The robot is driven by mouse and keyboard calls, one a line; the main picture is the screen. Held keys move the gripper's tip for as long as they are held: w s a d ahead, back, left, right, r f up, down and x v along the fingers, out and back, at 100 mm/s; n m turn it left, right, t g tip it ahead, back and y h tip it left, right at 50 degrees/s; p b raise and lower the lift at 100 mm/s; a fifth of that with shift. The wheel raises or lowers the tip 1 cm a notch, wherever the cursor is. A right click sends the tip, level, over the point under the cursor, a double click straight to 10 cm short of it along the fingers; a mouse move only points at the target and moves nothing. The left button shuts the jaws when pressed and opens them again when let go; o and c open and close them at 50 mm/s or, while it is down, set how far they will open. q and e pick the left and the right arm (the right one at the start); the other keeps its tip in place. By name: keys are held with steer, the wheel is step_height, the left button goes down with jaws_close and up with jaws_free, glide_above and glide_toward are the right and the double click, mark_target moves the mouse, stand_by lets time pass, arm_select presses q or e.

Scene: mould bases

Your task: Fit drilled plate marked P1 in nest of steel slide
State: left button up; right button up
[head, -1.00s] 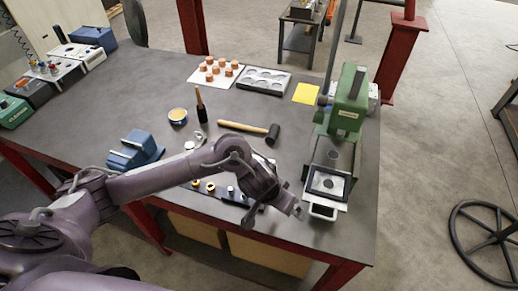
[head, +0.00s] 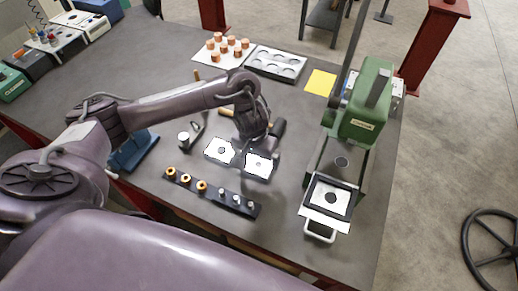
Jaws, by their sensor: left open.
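Two pale drilled plates lie left of the press: one (head: 219,150) with a larger dark hole, the other (head: 259,165) with a smaller one. I cannot read which is marked P1. My left gripper (head: 256,145) is open, pointing down just over the far side of the right-hand plate; its fingertips are partly lost against dark things behind. The steel slide (head: 314,213) sticks out in front of the green press, with a white handle. Its dark-framed nest (head: 328,198) shows a light middle with a round dark hole. My right gripper is not in view.
The green press (head: 369,105) stands behind the slide. A black strip (head: 211,192) with several brass and steel pins lies in front of the plates. A mallet head (head: 278,128) lies close behind my gripper. A yellow sheet (head: 320,82) lies farther back.

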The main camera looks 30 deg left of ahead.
mark_target(258, 167)
arm_select(q)
step_height(258, 167, down, 4)
steer(key=shift+r+b, duration=0.25)
steer(key=shift+b, duration=0.45)
steer(key=shift+w+f, duration=0.25)
steer(key=shift+f, duration=0.25)
steer(key=shift+w+f, duration=0.25)
steer(key=shift+f, duration=0.2)
steer(key=shift+c, duration=0.8)
steer(key=c, duration=0.4)
steer(key=shift+r, duration=0.1)
steer(key=c, duration=0.6)
steer(key=shift+r+p, duration=0.35)
steer(key=shift+p, duration=0.25)
steer(key=shift+r+p, duration=0.65)
steer(key=shift+p, duration=0.25)
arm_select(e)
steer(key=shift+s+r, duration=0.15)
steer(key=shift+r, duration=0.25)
